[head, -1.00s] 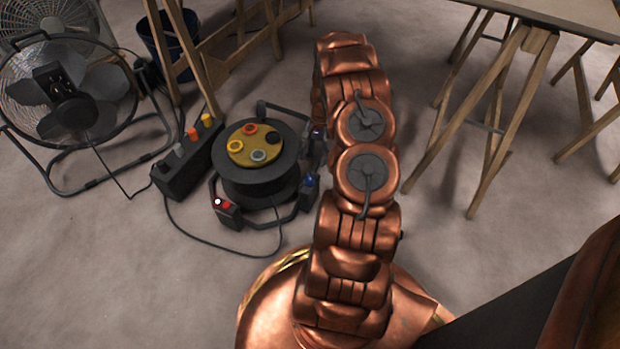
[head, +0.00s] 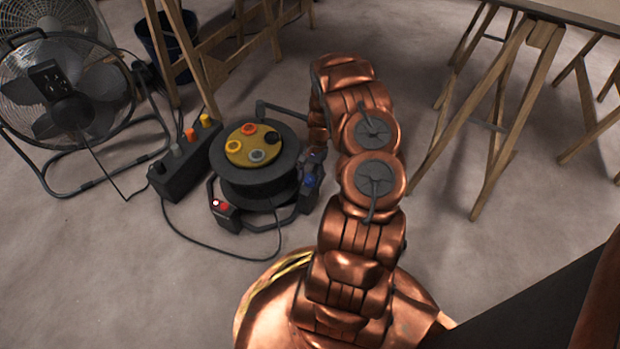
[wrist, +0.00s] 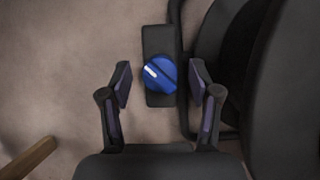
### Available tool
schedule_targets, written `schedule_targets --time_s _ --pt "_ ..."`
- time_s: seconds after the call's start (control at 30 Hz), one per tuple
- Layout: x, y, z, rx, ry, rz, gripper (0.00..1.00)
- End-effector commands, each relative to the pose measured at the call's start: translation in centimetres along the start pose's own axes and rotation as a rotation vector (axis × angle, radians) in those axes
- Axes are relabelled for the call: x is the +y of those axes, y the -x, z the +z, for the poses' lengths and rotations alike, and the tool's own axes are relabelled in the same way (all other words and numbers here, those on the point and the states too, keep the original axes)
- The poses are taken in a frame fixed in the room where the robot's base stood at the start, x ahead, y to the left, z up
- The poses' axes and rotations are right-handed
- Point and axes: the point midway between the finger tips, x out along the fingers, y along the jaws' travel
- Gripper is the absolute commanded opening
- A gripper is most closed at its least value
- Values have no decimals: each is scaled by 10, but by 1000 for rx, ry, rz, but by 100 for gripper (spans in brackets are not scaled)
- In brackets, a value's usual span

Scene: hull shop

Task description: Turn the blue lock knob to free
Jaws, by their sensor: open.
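The blue lock knob (wrist: 159,74) sits on a dark plate (wrist: 158,40) on the frame of the cable reel (head: 256,175). Its white pointer mark points to the upper left in the wrist view. My gripper (wrist: 160,82) is open, with one finger on each side of the knob. A gap shows between the knob and each finger; I cannot tell how far above it the fingertips are. In the head view the blue knob (head: 308,181) shows small at the right of the reel, beside my gripper (head: 313,168).
A socket box with coloured plugs (head: 187,165) stands left of the reel, and a fan (head: 65,105) stands farther left. A red switch (head: 221,205) is on the reel's front frame. Wooden trestles (head: 495,120) stand at the right. A cable lies on the floor in front.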

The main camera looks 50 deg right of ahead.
Motion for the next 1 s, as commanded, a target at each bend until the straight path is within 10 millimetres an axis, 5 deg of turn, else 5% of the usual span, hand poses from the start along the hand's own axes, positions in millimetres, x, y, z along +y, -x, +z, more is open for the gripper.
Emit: schedule_targets --time_s 0.1,0.67,1.0 --pt "0 0 0 0 0 0 63" --pt "0 0 0 0 0 0 4" --pt "-2 3 2 -1 42 17 3"
